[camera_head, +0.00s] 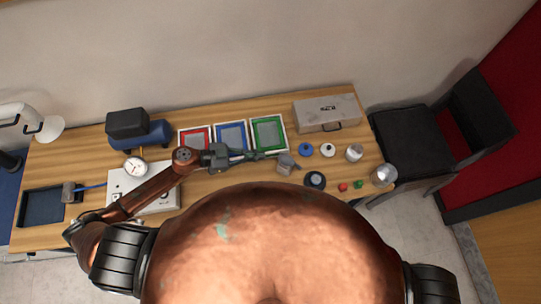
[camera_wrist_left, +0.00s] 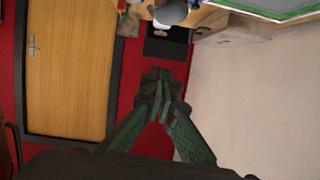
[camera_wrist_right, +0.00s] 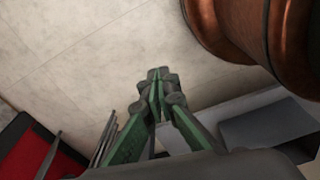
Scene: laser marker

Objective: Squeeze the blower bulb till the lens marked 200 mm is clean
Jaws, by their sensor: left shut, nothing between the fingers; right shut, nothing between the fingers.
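My left gripper (camera_head: 276,155) is shut and empty above the table, beside a grey angled object (camera_head: 287,163). Its closed fingers also show in the left wrist view (camera_wrist_left: 161,76). My right gripper (camera_wrist_right: 159,76) is shut and empty over the floor in the right wrist view; the head view does not show it. Several small round items stand at the table's right: a blue one (camera_head: 305,149), a white one (camera_head: 327,150), a silver one (camera_head: 354,153) and a dark one (camera_head: 315,180). I cannot tell which is the blower bulb. No 200 mm marking is readable.
Red (camera_head: 195,139), blue (camera_head: 231,136) and green (camera_head: 268,133) framed panels lie along the back. A metal case (camera_head: 325,114) stands behind the round items. A white box (camera_head: 150,199) and dark tray (camera_head: 41,207) are left. A black chair (camera_head: 420,143) stands right of the table.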

